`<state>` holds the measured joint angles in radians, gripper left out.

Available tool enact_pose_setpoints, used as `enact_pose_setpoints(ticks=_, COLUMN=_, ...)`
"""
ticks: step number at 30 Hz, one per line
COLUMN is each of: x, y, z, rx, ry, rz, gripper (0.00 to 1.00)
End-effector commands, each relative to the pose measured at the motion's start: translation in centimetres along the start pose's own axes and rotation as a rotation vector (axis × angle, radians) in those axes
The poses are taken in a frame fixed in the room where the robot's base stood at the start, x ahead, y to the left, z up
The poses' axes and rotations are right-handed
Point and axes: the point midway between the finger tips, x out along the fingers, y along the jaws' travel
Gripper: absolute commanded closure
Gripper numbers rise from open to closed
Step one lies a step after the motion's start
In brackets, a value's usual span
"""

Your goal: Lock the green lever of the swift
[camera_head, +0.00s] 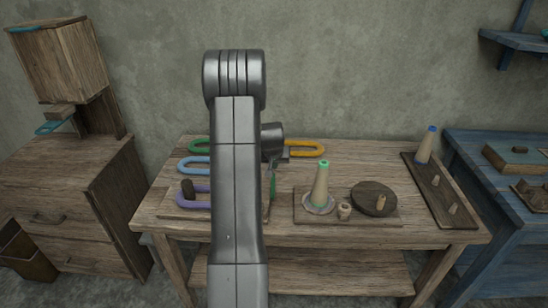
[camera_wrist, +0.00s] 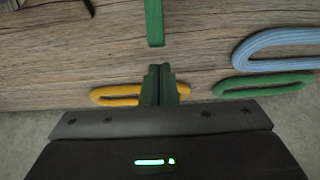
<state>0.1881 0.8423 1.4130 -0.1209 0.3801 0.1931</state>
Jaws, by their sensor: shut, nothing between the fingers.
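The green lever (camera_head: 272,187) shows in the head view as a thin upright strip just right of my arm. In the wrist view a green bar, which looks like the lever (camera_wrist: 154,22), comes down from the top edge. My gripper (camera_wrist: 160,72) is shut and empty, its fingertips just below the bar's end in that picture, with a small gap between them. Whether they differ in height I cannot tell. In the head view my arm hides most of what surrounds the lever, and I cannot make out the rest of the swift.
Green (camera_head: 198,146), blue (camera_head: 194,164) and purple (camera_head: 190,197) loops lie left of my arm. An orange loop (camera_head: 306,148) lies at the back right. A board (camera_head: 300,212) with a green-topped cone (camera_head: 321,185) and dark disc (camera_head: 374,198) stands right of the lever.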

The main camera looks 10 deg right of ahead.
Motion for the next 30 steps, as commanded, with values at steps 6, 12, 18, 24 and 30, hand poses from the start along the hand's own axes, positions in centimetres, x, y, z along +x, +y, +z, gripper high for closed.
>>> enact_pose_setpoints(ticks=6, x=-0.7, y=0.0, z=1.7, rx=-0.001, ry=0.000, rz=-0.001, gripper=1.00)
enact_pose_setpoints(ticks=12, x=-0.8, y=0.0, z=2.0, rx=0.000, ry=0.000, rz=-0.001, gripper=1.00)
enact_pose_setpoints(ticks=18, x=-0.8, y=0.0, z=2.0, rx=0.000, ry=0.000, rz=-0.001, gripper=1.00)
enact_pose_setpoints(ticks=24, x=-0.7, y=0.0, z=2.1, rx=0.000, ry=0.009, rz=-0.001, gripper=1.00)
enact_pose_setpoints(ticks=30, x=-0.7, y=0.0, z=2.2, rx=-0.002, ry=0.040, rz=-0.001, gripper=1.00)
